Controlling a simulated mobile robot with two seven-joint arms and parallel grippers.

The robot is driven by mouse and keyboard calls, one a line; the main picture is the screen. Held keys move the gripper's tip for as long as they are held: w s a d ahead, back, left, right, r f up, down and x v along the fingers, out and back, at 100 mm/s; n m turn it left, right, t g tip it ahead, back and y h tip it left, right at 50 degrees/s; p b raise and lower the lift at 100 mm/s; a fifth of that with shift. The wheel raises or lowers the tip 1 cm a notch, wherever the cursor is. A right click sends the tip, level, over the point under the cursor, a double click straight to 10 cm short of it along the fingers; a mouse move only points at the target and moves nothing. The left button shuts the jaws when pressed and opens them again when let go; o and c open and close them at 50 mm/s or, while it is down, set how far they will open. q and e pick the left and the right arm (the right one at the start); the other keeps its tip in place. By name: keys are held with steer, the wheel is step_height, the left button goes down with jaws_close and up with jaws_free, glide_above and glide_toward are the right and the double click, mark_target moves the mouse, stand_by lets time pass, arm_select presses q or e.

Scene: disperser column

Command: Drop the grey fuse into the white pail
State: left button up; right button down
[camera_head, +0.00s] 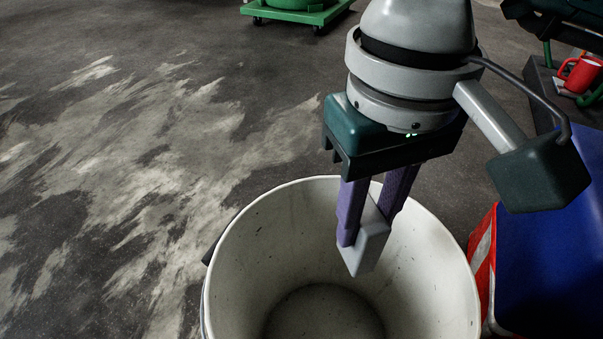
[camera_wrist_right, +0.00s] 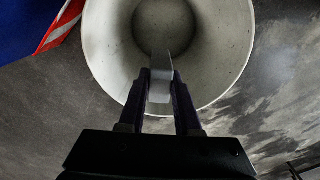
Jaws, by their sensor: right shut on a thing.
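The white pail (camera_head: 250,250) stands on the floor at the lower middle of the head view, its open mouth facing up. Its inside looks empty. The grey fuse (camera_head: 367,250) is a pale grey block held between the purple fingers of my right gripper (camera_head: 368,222). It hangs over the pail's mouth, inside the rim as seen from above. In the right wrist view the fuse (camera_wrist_right: 161,88) sits between the two fingertips (camera_wrist_right: 161,85), with the pail (camera_wrist_right: 105,50) beyond it. How far the fuse is above the pail's bottom is hard to tell. My left gripper does not show.
A blue surface with a red-and-white striped side (camera_head: 482,260) stands close right of the pail. A red mug (camera_head: 582,73) stands at the upper right. A green wheeled dolly (camera_head: 295,14) is at the top. The floor to the left is clear.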

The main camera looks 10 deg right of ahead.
steer(key=f, duration=0.1)
steer(key=f+b, duration=0.2)
steer(key=shift+s+d+f, duration=0.3)
steer(key=shift+s+f, duration=0.05)
steer(key=shift+f, duration=0.05)
steer(key=shift+f+b, duration=0.4)
steer(key=shift+b, duration=0.05)
steer(key=shift+w+a+f+b, duration=0.15)
steer(key=shift+f+b, duration=0.15)
steer(key=shift+f, duration=0.1)
steer(key=c, duration=0.5)
jaws_free()
step_height(320, 180, up, 10)
steer(key=p, duration=0.6)
steer(key=shift+f, duration=0.1)
